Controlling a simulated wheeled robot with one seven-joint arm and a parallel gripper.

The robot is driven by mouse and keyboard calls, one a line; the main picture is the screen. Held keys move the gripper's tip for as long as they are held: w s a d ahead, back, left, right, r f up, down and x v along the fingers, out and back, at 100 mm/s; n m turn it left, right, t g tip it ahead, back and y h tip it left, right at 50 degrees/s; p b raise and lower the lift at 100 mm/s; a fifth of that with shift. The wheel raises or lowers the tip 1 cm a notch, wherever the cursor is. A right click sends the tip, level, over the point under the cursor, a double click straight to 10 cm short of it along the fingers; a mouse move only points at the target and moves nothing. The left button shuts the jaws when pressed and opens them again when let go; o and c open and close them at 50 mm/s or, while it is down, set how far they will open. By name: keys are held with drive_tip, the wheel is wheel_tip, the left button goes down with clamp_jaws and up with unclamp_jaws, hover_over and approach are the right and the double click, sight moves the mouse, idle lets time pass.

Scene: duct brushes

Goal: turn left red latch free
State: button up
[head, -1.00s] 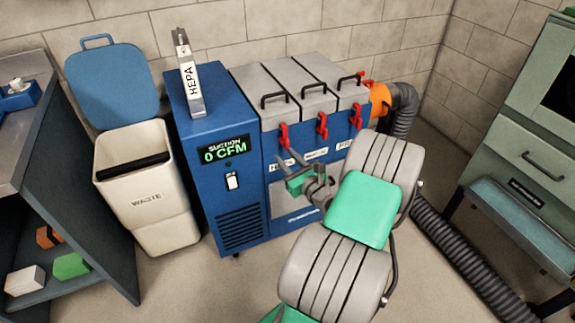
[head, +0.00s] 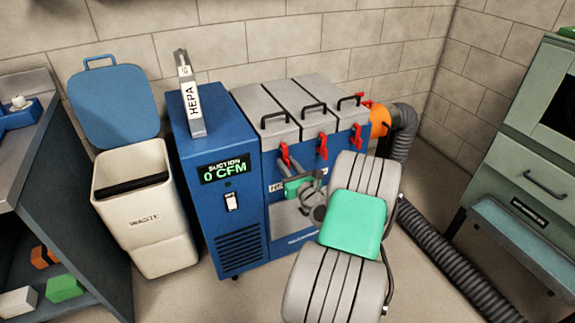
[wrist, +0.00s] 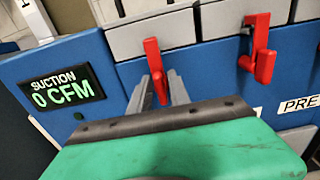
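The left red latch (head: 284,154) is on the front of the blue suction unit (head: 228,185), under the leftmost grey lid (head: 262,101). In the wrist view the same latch (wrist: 153,62) hangs down, its lower end showing between my two fingers. My gripper (wrist: 160,92) is open, one grey finger on each side of the latch handle. I cannot tell whether either finger touches it. In the head view my gripper (head: 287,168) is just below and in front of the latch, partly hidden by my own wrist. The display reads 0 CFM.
A middle red latch (head: 322,146) and a right red latch (head: 360,138) hang close by to the right. A HEPA filter (head: 191,105) stands on the unit. A white waste bin (head: 150,220) is at left. An orange collar (head: 379,119) joins a grey hose (head: 404,128) at right.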

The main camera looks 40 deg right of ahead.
clamp_jaws()
drive_tip(key=shift+n, duration=0.3)
drive_tip(key=n, duration=0.3)
drive_tip(key=shift+a+b, duration=0.15)
drive_tip(key=shift+b, duration=0.2)
drive_tip(key=n+b, duration=0.2)
drive_tip(key=n, duration=0.2)
drive_tip(key=n+b, duration=0.2)
drive_tip(key=n, duration=0.3)
drive_tip(key=f+n+b, duration=0.1)
drive_tip(key=n+b, duration=0.1)
drive_tip(key=n, duration=0.3)
drive_tip(key=shift+w+a+b, duration=0.15)
drive_tip(key=shift+a+b, duration=0.15)
drive_tip(key=shift+n, duration=0.3)
